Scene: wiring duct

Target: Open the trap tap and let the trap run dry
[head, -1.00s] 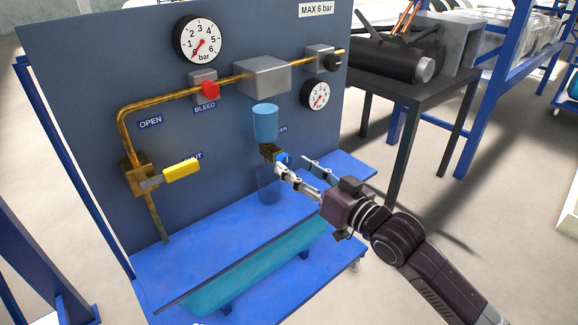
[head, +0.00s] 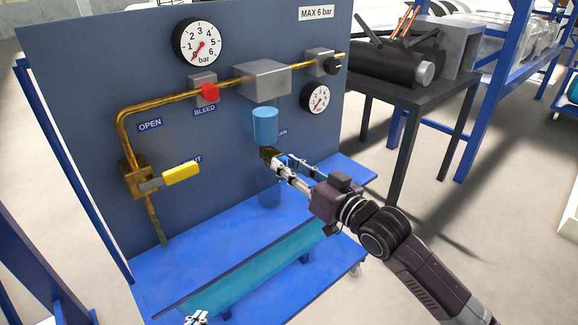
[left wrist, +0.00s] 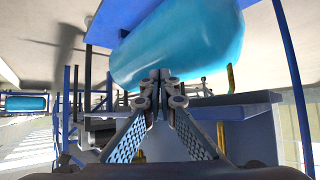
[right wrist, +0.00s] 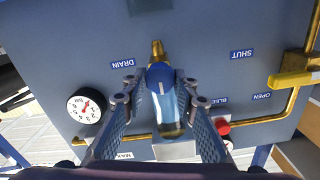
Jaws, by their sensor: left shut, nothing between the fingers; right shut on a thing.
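The trap is a blue bowl (head: 265,125) under the grey block on the panel; it also shows in the right wrist view (right wrist: 170,118). Its brass tap (head: 268,153) sits just below, near the DRAIN label (right wrist: 123,63). In the right wrist view the tap's round blue knob (right wrist: 160,77), with a pale line, lies between my right fingertips. My right gripper (head: 278,163) is shut on this knob; the fingers partly hide the tap in the head view. My left gripper (head: 197,318) is shut and empty at the bottom edge; its tips meet in the left wrist view (left wrist: 161,76).
A see-through blue cup (head: 268,192) is below the tap. A teal tank (head: 230,285) lies under the blue bench shelf, near my left gripper. The yellow lever (head: 181,173), red BLEED knob (head: 210,91) and gauges (head: 200,41) are on the panel. A dark table (head: 425,90) stands right.

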